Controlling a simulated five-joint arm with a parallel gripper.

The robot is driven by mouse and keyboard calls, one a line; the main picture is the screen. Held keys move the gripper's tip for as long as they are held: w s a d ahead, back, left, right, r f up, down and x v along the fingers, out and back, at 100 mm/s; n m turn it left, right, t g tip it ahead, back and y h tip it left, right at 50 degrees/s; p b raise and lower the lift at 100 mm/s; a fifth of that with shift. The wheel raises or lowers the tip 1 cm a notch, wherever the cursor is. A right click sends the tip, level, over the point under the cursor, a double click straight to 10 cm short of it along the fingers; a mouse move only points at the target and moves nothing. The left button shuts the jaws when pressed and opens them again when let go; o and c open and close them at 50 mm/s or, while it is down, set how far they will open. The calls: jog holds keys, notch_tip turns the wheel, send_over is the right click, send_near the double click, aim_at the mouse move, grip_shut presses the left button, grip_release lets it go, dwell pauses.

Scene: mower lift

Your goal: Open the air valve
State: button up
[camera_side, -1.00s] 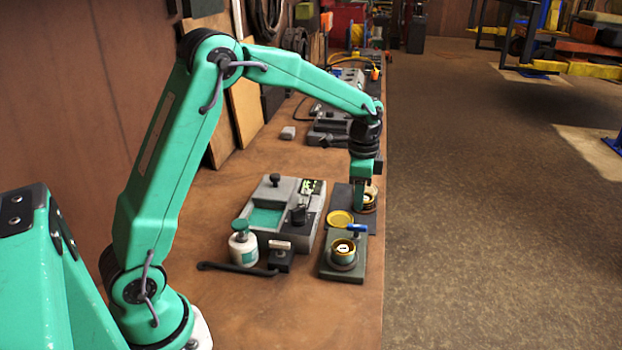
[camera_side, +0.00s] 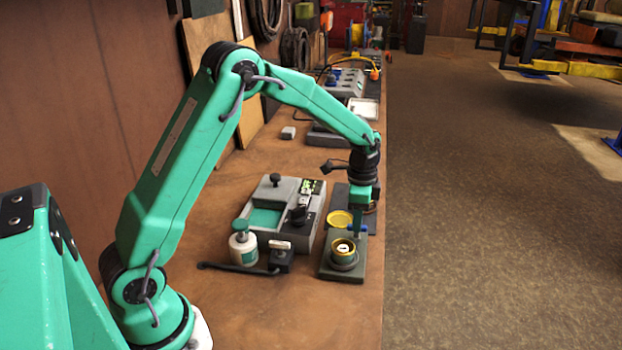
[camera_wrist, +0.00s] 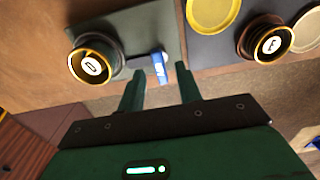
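A dark green plate (camera_wrist: 150,25) carries a yellow-rimmed round cup with a white label (camera_wrist: 90,66) and a small blue lever (camera_wrist: 159,66). In the wrist view the lever appears in the gap between the fingertips. I cannot tell whether a finger touches it. In the side view my gripper (camera_side: 360,231) points down just behind the cup.
A dark plate (camera_wrist: 215,52) beside it holds a yellow disc (camera_wrist: 212,10) and a second round cup (camera_wrist: 268,42). To the left in the side view stand a grey device (camera_side: 265,215), a white bottle (camera_side: 243,248) and a small black switch box (camera_side: 282,260). The bench edge lies close on the right.

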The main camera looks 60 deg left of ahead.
jog(key=shift+f, duration=0.75)
jog(key=shift+c, duration=0.2)
grip_shut()
